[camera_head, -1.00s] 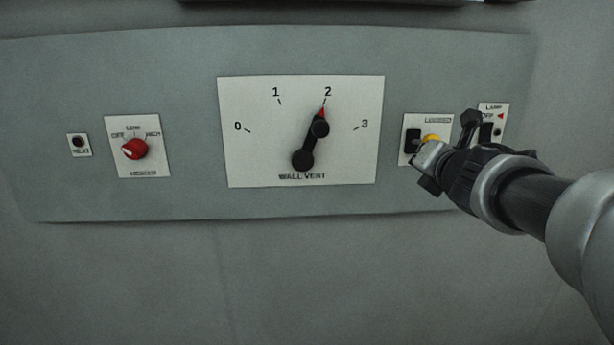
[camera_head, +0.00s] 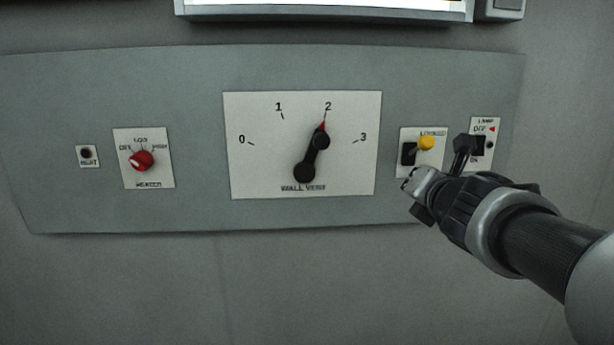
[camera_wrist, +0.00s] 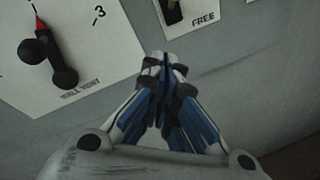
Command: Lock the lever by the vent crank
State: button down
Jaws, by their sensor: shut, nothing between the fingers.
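The lever by the vent crank has a yellow knob (camera_head: 426,143) and sits on a small white plate (camera_head: 407,172) right of the crank. Its knob points up, close under the "LOCKED" label. In the wrist view the plate's lower part with the word "FREE" (camera_wrist: 203,20) shows at the top edge; most of the lever is cut off. My gripper (camera_head: 409,185) is shut and empty, just below the plate and apart from the knob. It also shows in the wrist view (camera_wrist: 166,62). The black vent crank (camera_head: 312,157) points at 2.
A lamp switch (camera_head: 463,153) is close right of the lever, above my wrist. A red heater knob (camera_head: 141,160) and a small round socket (camera_head: 87,155) are at the left. A bright-fronted box (camera_head: 330,10) hangs above. The wall below is clear.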

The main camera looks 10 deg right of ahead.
jog(key=p+v, duration=0.2)
jog(key=v, duration=0.3)
jog(key=shift+s+d+r, duration=0.1)
jog(key=shift+s+r, duration=0.1)
jog(key=shift+s, duration=0.15)
jog(key=shift+w, duration=0.1)
jog(key=s+a+f+m+g+b, duration=0.25)
jog(key=s+f+m+b, duration=0.4)
jog(key=f, duration=0.55)
jog(key=s+a+f+m+g+b, duration=0.1)
jog(key=s+f+m+g+b, duration=0.2)
jog(key=s+f+m+b, duration=0.65)
jog(key=s+a+f+m+g+b, duration=0.15)
jog(key=f+m+b, duration=0.4)
jog(key=f, duration=0.95)
jog(key=s+a+f+m+g+y+b, duration=0.2)
jog(key=s+a+f+m, duration=0.4)
jog(key=f, duration=0.4)
jog(key=shift+s+a+f+g+y+b, duration=0.25)
jog(key=shift+s+a+g+b, duration=0.4)
jog(key=shift+b, duration=0.6)
jog(key=shift+d, duration=0.1)
